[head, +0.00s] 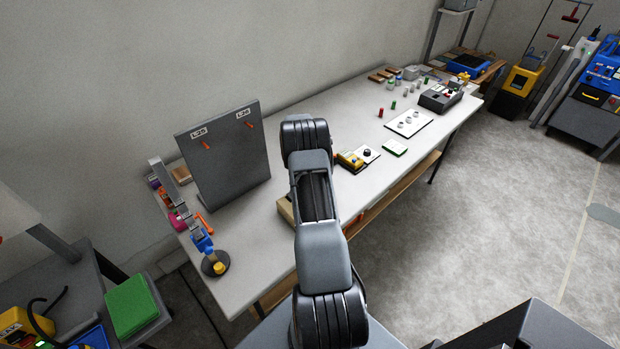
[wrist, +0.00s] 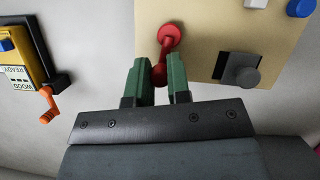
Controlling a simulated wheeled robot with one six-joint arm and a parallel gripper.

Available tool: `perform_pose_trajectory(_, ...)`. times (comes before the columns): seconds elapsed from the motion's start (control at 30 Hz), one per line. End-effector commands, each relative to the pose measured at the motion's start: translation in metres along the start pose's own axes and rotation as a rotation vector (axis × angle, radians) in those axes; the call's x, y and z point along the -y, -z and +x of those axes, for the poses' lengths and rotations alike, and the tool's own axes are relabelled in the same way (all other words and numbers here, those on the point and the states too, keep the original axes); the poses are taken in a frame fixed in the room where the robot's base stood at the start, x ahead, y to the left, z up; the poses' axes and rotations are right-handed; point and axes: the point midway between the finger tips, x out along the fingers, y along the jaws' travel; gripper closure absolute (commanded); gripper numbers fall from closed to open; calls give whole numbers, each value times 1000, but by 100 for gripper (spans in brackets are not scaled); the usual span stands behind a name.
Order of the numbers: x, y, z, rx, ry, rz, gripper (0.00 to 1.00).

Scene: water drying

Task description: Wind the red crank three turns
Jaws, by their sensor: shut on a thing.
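The red crank (wrist: 168,38) shows in the wrist view, with its round hub on a tan panel (wrist: 205,62) and its arm reaching down toward my gripper. My gripper (wrist: 159,72) has its two green fingers on either side of the crank's lower red end and is shut on it. The lower part of that end is hidden between the fingers. In the head view my arm covers the middle of the bench, and the red crank and my gripper cannot be made out there.
A grey knob (wrist: 245,76) sits on the panel right of the crank, with a blue part (wrist: 300,8) above. A yellow box with an orange crank (wrist: 50,104) is at the left. In the head view, a grey upright board (head: 225,150) stands on the white bench (head: 255,225).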

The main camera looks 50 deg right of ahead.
Motion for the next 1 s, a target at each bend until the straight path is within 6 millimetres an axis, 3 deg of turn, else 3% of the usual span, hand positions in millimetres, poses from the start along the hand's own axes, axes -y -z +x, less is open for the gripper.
perform_pose_trajectory(0.4,0,0,1,2,4,5,100)
perform_pose_trajectory(0.43,0,0,1,2,4,5,80)
perform_pose_trajectory(0.67,0,0,1,1,3,4,58)
perform_pose_trajectory(1.0,0,0,-2,0,2,4,57)
